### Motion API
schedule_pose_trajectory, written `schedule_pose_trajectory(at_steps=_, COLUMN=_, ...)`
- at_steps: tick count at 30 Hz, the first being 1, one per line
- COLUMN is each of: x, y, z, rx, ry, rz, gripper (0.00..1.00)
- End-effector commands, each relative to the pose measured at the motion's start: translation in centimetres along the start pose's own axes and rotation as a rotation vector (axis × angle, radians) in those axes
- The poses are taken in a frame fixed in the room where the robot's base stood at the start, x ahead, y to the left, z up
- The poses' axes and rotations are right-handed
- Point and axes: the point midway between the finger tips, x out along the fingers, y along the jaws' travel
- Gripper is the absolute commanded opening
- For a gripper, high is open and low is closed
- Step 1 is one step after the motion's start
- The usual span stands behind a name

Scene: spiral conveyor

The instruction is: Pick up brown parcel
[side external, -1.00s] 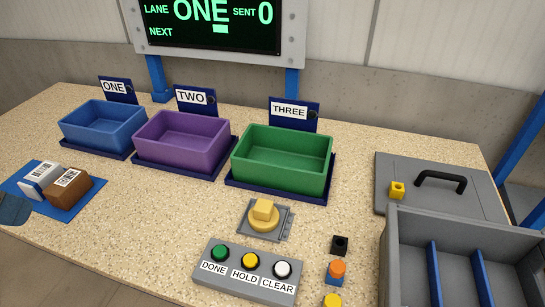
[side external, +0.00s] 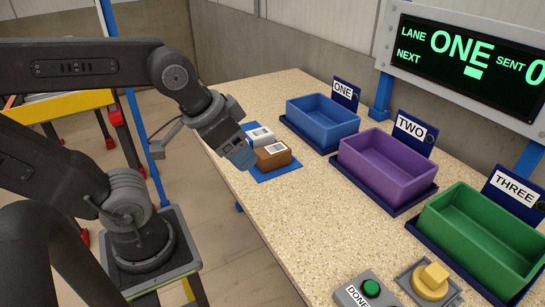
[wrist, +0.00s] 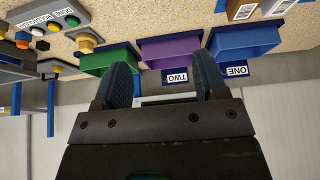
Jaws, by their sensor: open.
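The brown parcel (side external: 273,156), with a white label on top, lies on a blue mat (side external: 264,177) at the table's left end. A white parcel (side external: 261,136) lies beside it on the same mat. My gripper (side external: 241,154) is close to the left of the brown parcel in the side view and holds nothing visible. In the wrist view my gripper (wrist: 165,75) shows two blue fingers spread apart with nothing between them. The brown parcel (wrist: 240,10) and the white parcel (wrist: 276,8) are cut off at the top right edge there.
Blue (side external: 322,125), purple (side external: 388,168) and green (side external: 475,240) bins stand in a row, with signs ONE, TWO and THREE. The screen (side external: 470,60) reads lane ONE, sent 0. A green button (side external: 371,287) and yellow knob (side external: 434,277) are near the front. The table between is clear.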

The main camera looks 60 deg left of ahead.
Motion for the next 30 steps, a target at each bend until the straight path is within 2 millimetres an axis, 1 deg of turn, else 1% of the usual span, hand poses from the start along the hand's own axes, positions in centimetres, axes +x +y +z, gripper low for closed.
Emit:
schedule_pose_trajectory(at_steps=5, x=0.0, y=0.0, z=0.0, rx=0.0, ry=0.0, rz=0.0, gripper=0.67)
schedule_pose_trajectory(at_steps=13, x=0.0, y=0.0, z=0.0, rx=0.0, ry=0.0, rz=0.0, gripper=0.92)
schedule_pose_trajectory(at_steps=20, x=0.0, y=0.0, z=0.0, rx=-0.004, ry=0.0, rz=0.0, gripper=0.94)
schedule_pose_trajectory(at_steps=22, x=0.2, y=-0.1, z=-0.3, rx=-0.045, ry=-0.004, rz=0.0, gripper=0.94)
schedule_pose_trajectory(at_steps=23, x=0.3, y=-0.3, z=-0.5, rx=-0.08, ry=-0.008, rz=-0.001, gripper=0.94)
schedule_pose_trajectory(at_steps=26, x=1.2, y=-0.9, z=-1.6, rx=-0.286, ry=-0.025, rz=0.0, gripper=0.94)
schedule_pose_trajectory(at_steps=29, x=2.7, y=-2.3, z=-3.4, rx=-0.615, ry=-0.048, rz=-0.006, gripper=0.94)
schedule_pose_trajectory(at_steps=30, x=3.4, y=-3.0, z=-4.1, rx=-0.767, ry=-0.056, rz=-0.01, gripper=0.94)
